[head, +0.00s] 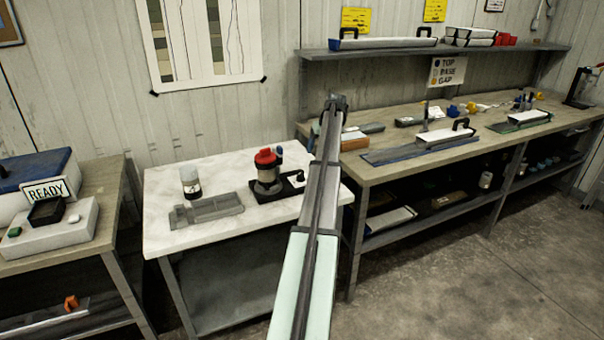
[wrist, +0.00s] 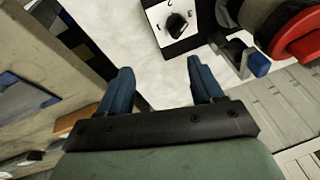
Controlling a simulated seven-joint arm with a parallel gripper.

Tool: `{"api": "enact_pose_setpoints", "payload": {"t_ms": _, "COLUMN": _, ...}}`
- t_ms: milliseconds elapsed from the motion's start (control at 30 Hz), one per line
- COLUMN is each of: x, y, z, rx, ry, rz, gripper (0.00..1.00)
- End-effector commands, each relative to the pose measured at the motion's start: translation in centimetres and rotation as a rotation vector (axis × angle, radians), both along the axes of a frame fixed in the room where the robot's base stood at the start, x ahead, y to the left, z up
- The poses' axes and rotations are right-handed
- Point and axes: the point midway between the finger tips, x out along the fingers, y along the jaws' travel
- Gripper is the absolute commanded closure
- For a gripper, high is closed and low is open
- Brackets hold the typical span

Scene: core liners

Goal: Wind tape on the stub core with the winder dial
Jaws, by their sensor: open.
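The winder (head: 268,178) stands on the white table in the head view, with a red cap on top and a black base. Its black dial (head: 299,178) sits on a light plate at the base's right end. In the wrist view the dial (wrist: 177,25) is at the top, beyond my fingertips, and part of the winder's red cap (wrist: 298,35) shows at the upper right. My gripper (wrist: 157,78) is open and empty, its two blue fingers apart and short of the dial. I cannot tell which part is the stub core.
The white table (head: 165,225) also bears a grey tray (head: 207,209) and a jar (head: 190,183) left of the winder. A long workbench (head: 400,165) with trays and tools stands right. A READY sign (head: 48,191) stands on a bench at left. A blue-tipped lever (wrist: 258,64) is beside the winder.

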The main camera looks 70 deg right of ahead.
Motion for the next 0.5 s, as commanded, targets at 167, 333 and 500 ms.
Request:
{"api": "enact_pose_setpoints", "payload": {"t_ms": 167, "x": 1.2, "y": 0.7, "z": 0.4, "rx": -0.066, "ry": -0.026, "rz": 0.325, "gripper": 0.34}}
{"api": "enact_pose_setpoints", "payload": {"t_ms": 333, "x": 1.5, "y": 1.3, "z": 0.5, "rx": -0.14, "ry": -0.026, "rz": 0.592, "gripper": 0.34}}
{"api": "enact_pose_setpoints", "payload": {"t_ms": 500, "x": 1.5, "y": 1.4, "z": 0.5, "rx": -0.196, "ry": -0.01, "rz": 0.756, "gripper": 0.34}}
